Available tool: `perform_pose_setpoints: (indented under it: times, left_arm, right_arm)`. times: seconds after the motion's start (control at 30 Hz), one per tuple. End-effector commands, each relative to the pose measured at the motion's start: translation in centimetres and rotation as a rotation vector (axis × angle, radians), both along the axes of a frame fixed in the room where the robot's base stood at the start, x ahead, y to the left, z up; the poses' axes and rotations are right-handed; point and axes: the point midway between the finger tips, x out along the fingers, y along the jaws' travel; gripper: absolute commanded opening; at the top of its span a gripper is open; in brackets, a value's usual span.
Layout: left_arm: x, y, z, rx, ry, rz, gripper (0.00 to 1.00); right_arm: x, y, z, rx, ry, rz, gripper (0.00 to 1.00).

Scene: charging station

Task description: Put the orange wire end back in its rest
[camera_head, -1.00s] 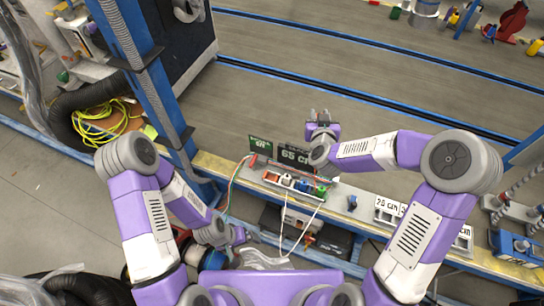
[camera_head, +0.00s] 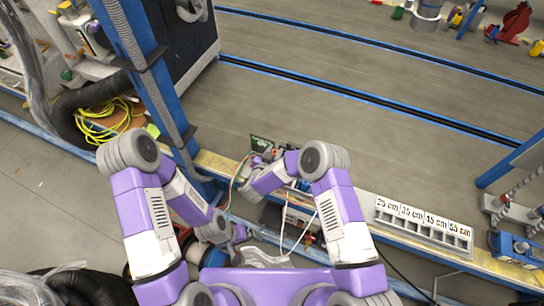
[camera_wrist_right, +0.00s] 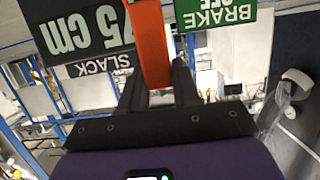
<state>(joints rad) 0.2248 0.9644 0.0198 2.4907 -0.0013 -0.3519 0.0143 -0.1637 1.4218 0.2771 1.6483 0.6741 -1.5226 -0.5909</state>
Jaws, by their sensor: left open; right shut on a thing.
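The orange wire end (camera_wrist_right: 152,45) is a flat orange piece held between the fingers of my right gripper (camera_wrist_right: 155,85) in the right wrist view. In the head view my right gripper (camera_head: 247,178) is above the left part of the bench, below the small green sign (camera_head: 262,143). The piece is too small to make out there, and my right forearm covers much of the charging panel. I cannot tell where its rest is. My left gripper (camera_head: 240,234) is open and empty, low in front of the bench.
A black "cm" display (camera_wrist_right: 80,35) and an upside-down green brake sign (camera_wrist_right: 215,15) flank the orange piece closely. A labelled white rack (camera_head: 425,222) stands right on the bench. A blue post (camera_head: 150,90) rises at the left. White cables hang in front of the bench.

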Motion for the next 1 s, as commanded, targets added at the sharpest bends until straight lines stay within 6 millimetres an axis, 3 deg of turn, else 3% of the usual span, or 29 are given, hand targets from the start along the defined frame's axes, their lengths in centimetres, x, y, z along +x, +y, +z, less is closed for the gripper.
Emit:
perform_pose_setpoints:
  times: [0.2, 0.67, 1.0]
  left_arm:
    - [0.0, 0.0, 0.1, 0.000, 0.000, 0.000, 0.98]
    - [0.0, 0.0, 0.1, 0.000, 0.000, 0.000, 0.98]
    - [0.0, 0.0, -1.8, 0.000, 0.000, 0.000, 0.98]
  right_arm:
    - [-1.0, 1.0, -1.6, 0.000, -0.001, -0.016, 0.02]
    - [-1.2, 1.1, -1.6, -0.002, -0.001, -0.016, 0.02]
    - [-1.2, 1.1, -4.1, -0.002, 0.000, -0.016, 0.02]
